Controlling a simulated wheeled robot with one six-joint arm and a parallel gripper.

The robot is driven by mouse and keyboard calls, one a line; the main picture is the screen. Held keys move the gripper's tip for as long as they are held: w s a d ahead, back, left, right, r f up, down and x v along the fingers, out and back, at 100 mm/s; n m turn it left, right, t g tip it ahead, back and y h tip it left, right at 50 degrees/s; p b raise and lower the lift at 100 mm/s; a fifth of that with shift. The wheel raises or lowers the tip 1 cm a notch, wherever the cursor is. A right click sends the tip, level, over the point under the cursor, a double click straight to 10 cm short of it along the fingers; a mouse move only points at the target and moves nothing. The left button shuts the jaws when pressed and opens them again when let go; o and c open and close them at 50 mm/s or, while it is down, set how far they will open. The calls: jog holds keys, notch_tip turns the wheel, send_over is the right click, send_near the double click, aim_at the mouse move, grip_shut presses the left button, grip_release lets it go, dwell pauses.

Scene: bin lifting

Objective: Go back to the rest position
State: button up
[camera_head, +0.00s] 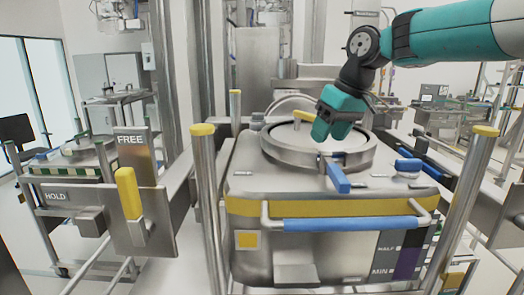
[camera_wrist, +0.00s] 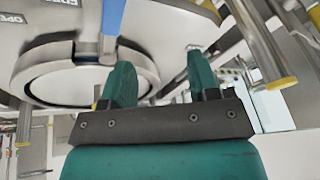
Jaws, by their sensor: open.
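My gripper (camera_head: 325,128) is at the end of my teal and black arm, above the round lid (camera_head: 275,152) of the steel bin (camera_head: 250,262) in the head view. In the wrist view my gripper (camera_wrist: 160,85) shows two teal fingers spread apart with nothing between them. The blue-handled clamp (camera_head: 337,178) on the lid lies just below my gripper in the head view, and its blue handle (camera_wrist: 113,17) also shows in the wrist view. Whether the fingers touch the lid cannot be told, but they look apart from it.
Yellow-capped posts (camera_head: 207,200) and (camera_head: 470,200) stand at both sides of the bin. A blue bar (camera_head: 350,224) runs across its front. A panel marked FREE and HOLD with a yellow handle (camera_head: 129,192) is at the left. Open floor shows at the far left.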

jog(key=s+f+g+b, duration=0.1)
jog(key=s+f+b, duration=0.2)
jog(key=s+f, duration=0.4)
jog(key=s+f+b, duration=0.4)
jog(key=s+f, duration=0.4)
jog(key=s, duration=0.7)
jog(key=s+f+g+b, duration=0.1)
jog(key=s+f+b, duration=0.2)
jog(key=s+f, duration=0.4)
jog(key=s, duration=0.4)
jog(key=shift+d+f+n+g+y, duration=0.2)
jog(key=shift+d+n+g+y, duration=0.1)
jog(key=shift+y, duration=0.1)
jog(key=shift+c, duration=0.2)
